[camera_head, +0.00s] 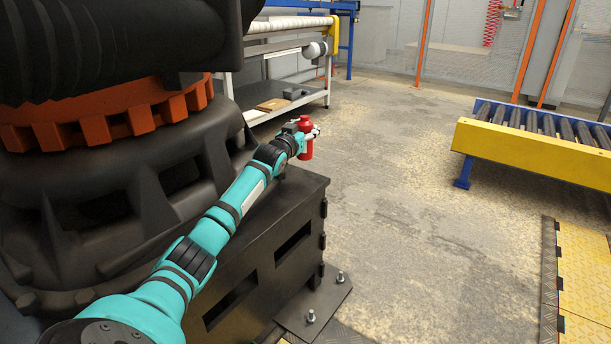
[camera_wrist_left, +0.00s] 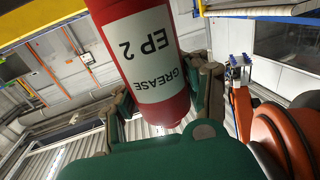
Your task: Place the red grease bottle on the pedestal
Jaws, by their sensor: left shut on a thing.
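The red grease bottle (camera_head: 306,151) is held upright at the end of my left arm. Its white label reading "GREASE EP 2" fills the middle of the left wrist view (camera_wrist_left: 150,55). My left gripper (camera_head: 308,133) is shut on the bottle, with fingers on both sides of it in the wrist view (camera_wrist_left: 165,100). The black pedestal (camera_head: 305,184) is the box-like base under the large black and orange machine. The bottle appears near the pedestal's far right corner; I cannot tell whether it is over the top or beyond the edge. My right gripper is not in view.
The large machine (camera_head: 120,120) stands close on the left, beside my left arm. A shelf bench (camera_head: 285,108) stands behind. A yellow and blue roller conveyor (camera_head: 530,150) is at right. Bolts stick up from the floor plate (camera_head: 325,305). The middle floor is clear.

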